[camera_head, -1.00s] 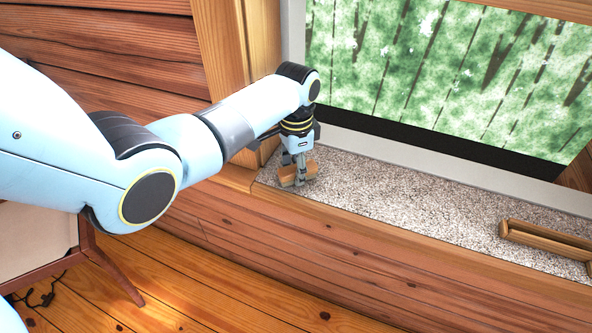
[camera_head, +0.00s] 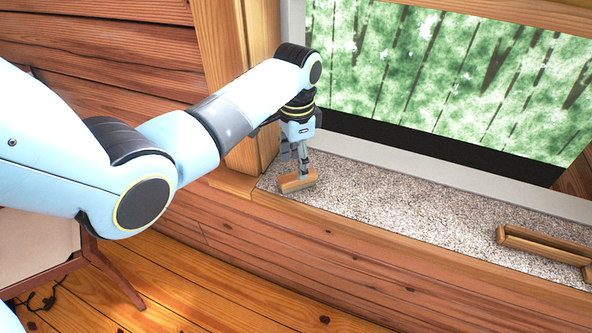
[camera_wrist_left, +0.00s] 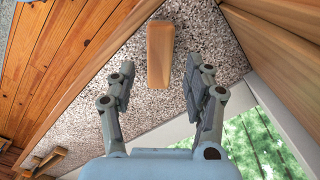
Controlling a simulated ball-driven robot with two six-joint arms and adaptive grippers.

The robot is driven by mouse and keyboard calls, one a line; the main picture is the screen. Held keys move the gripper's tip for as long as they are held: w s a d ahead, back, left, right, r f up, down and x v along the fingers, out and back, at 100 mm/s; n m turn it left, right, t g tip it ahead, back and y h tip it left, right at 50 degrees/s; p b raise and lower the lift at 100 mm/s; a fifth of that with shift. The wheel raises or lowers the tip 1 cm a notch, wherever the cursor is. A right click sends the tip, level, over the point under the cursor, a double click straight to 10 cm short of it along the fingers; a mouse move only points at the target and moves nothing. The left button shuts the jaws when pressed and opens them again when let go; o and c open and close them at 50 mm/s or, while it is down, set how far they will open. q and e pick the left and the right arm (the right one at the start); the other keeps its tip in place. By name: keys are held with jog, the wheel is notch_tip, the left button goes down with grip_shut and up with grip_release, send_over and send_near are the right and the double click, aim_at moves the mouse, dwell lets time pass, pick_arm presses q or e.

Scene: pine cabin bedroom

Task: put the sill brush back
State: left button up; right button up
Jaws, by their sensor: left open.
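The sill brush, a small light-brown wooden block (camera_head: 297,181), lies on the speckled stone sill at its left end. It also shows in the left wrist view (camera_wrist_left: 160,55), flat on the stone; any bristles are hidden. My left gripper (camera_head: 298,163) points down just above the brush. In the left wrist view its two grey fingers (camera_wrist_left: 160,80) stand apart with nothing between them, and the brush lies just beyond their tips. A low wooden tray (camera_head: 540,240) sits on the sill at the right. My right gripper is not in these views.
The speckled sill (camera_head: 410,205) is clear between the brush and the tray. The window (camera_head: 450,75) rises behind it, and a wooden post (camera_head: 262,60) stands close at the left end. A chair (camera_head: 110,275) stands on the floor at lower left.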

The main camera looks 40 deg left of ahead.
aim_at(296, 175)
pick_arm(q)
notch_tip(296, 175, up, 7)
jog(key=p, duration=0.1)
jog(key=shift+s, duration=0.1)
dwell(0.5)
jog(key=s+f+n+b, duration=0.1)
jog(key=s+f+n, duration=0.2)
jog(key=s+f, duration=1.6)
jog(key=s+f+n+b, duration=0.1)
jog(key=s+f+n, duration=0.2)
jog(key=s+f, duration=1.7)
jog(key=shift+s+f+t+y, duration=0.25)
jog(key=shift+s+t+y, duration=0.15)
jog(key=shift+s, duration=3.4)
